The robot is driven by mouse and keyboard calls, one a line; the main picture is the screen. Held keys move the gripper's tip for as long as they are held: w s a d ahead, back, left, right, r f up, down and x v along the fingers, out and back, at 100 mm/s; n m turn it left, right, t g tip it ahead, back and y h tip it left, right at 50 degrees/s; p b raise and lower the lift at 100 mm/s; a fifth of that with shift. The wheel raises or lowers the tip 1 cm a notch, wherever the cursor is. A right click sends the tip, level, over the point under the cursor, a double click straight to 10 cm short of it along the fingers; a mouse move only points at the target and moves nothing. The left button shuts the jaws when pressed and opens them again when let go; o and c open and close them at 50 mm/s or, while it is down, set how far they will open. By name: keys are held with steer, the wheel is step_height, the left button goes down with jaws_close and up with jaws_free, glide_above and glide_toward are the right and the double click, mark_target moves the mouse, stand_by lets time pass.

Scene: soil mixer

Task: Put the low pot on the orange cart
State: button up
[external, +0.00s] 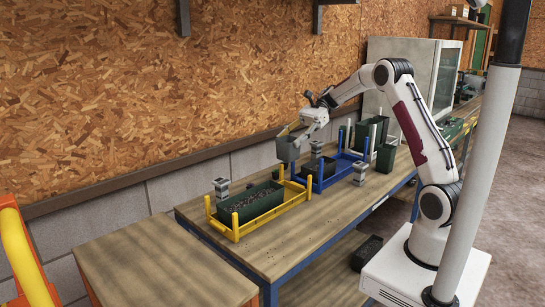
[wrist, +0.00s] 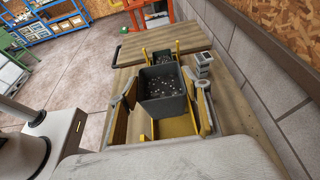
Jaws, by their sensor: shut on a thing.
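My gripper (external: 291,133) is shut on a grey, square-sided pot (external: 287,150), held upright above the bench. In the wrist view my gripper (wrist: 164,108) has a finger on either side of the pot (wrist: 163,107), and dark soil shows inside it. The orange cart (external: 150,262) appears as a wooden top with orange framing at lower left, beyond the bench's near end. In the wrist view its top (wrist: 160,44) looks bare. The held pot is well apart from it.
A yellow-framed tray (external: 237,232) holds a long dark green planter (external: 238,207) with soil. A blue-framed tray (external: 322,184) holds other dark containers. Grey blocks (external: 221,187) stand beside them. The wooden wall (external: 180,90) runs along the bench's back.

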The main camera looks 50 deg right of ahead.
steer(key=w+a+f, duration=0.1)
steer(key=w+a, duration=0.2)
steer(key=a, duration=1.2)
steer(key=w+a, duration=0.3)
steer(key=a, duration=1.1)
steer(key=s+a, duration=0.4)
steer(key=a, duration=0.8)
steer(key=s+a, duration=0.4)
steer(key=a, duration=0.9)
steer(key=shift+a+f, duration=0.15)
steer(key=shift+f, duration=2.15)
steer(key=shift+f, duration=0.1)
step_height(320, 180, down, 6)
steer(key=shift+f, duration=0.15)
steer(key=shift+f, duration=1.75)
